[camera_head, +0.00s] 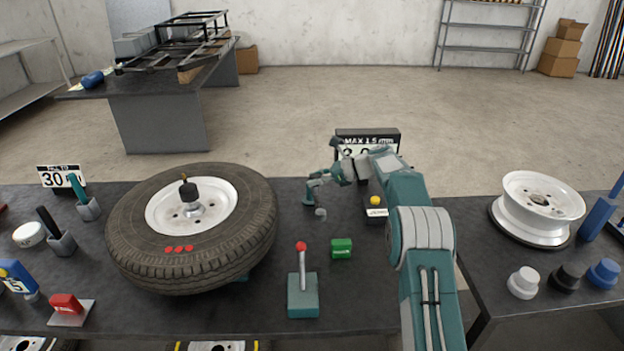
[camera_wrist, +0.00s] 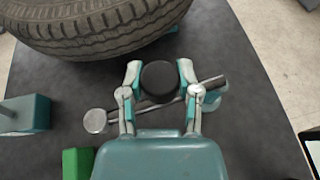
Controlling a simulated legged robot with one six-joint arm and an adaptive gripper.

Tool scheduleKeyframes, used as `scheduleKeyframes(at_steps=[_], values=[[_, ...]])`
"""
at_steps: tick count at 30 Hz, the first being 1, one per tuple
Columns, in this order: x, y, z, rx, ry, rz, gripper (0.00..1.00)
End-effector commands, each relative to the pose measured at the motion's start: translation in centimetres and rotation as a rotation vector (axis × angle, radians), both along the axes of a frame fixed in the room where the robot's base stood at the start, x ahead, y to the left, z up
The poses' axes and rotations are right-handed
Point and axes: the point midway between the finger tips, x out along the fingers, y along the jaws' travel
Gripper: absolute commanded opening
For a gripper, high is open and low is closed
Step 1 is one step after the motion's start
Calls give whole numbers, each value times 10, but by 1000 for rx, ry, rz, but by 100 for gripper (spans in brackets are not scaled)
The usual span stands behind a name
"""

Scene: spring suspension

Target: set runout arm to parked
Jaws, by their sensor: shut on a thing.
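The runout arm shows in the wrist view as a dark rod (camera_wrist: 212,83) with a silver disc (camera_wrist: 95,120) at its left end and a round black knob (camera_wrist: 159,80) over its middle. A teal base (camera_wrist: 214,102) is partly visible at its right end. My gripper (camera_wrist: 159,69) has its two fingers on either side of the black knob, shut on it. In the head view my gripper (camera_head: 312,187) is low over the table, right of the tyre (camera_head: 190,250), and hides most of the runout arm. Only the silver disc (camera_head: 320,213) shows clearly there. The disc is apart from the tyre.
A teal lever box (camera_head: 303,296) with a red-topped lever and a green block (camera_head: 341,248) stand in front of my gripper. A black display (camera_head: 367,135) and a yellow button (camera_head: 375,200) are to its right. Bare table lies between tyre and lever.

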Motion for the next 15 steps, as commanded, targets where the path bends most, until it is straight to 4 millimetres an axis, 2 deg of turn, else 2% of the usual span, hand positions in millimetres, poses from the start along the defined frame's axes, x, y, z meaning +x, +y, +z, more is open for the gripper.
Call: scheduleKeyframes(at_steps=[15], values=[[2,-3,-1,-1,-1,83,0]])
